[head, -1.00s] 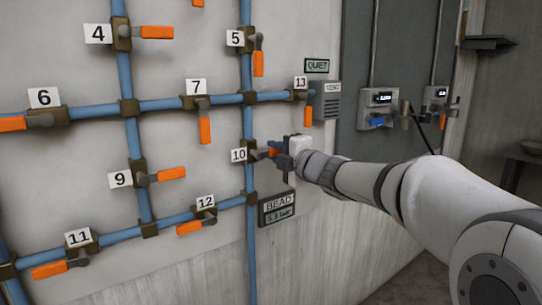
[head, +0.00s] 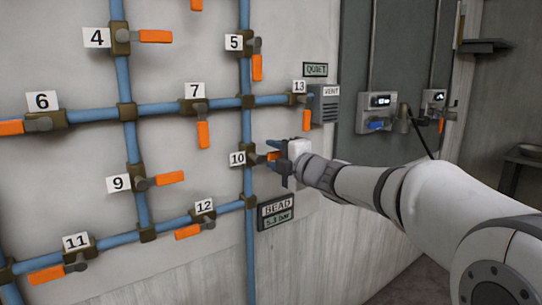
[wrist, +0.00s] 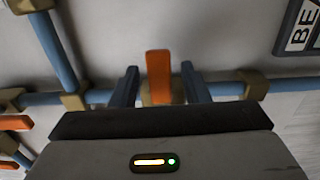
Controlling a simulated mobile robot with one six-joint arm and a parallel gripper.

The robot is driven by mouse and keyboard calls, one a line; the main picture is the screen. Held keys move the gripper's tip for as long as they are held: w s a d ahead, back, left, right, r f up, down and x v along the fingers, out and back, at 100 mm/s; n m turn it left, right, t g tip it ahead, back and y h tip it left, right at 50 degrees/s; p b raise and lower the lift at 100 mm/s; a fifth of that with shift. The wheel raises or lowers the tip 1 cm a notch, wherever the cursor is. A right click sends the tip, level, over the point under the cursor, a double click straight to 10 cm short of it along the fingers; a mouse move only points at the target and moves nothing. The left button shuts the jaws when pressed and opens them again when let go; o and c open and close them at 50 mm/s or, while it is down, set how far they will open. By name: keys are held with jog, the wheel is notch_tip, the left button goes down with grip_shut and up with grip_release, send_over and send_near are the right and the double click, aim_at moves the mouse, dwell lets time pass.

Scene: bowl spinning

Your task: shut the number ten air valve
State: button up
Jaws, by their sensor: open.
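The number ten valve sits on the right-hand vertical blue pipe, beside its white label "10" (head: 237,159). Its orange handle (head: 273,156) points right, across the pipe. My gripper (head: 272,152) is open, with one blue finger above the handle and one below it. In the wrist view the orange handle (wrist: 158,72) stands between the two open fingers (wrist: 160,85), with a gap on each side. The valve body is partly hidden behind the handle and fingers.
The BEAD pressure display (head: 276,211) is just below my gripper. Valve 13's handle (head: 306,120) hangs above right, near the vent box (head: 324,104). Valve 5's handle (head: 257,67) hangs higher up. Valve 12's handle (head: 188,231) lies lower left.

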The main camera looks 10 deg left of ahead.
jog(key=p+v, duration=0.1)
jog(key=v, duration=0.6)
jog(key=shift+s+d, duration=0.2)
jog(key=shift+d, duration=0.05)
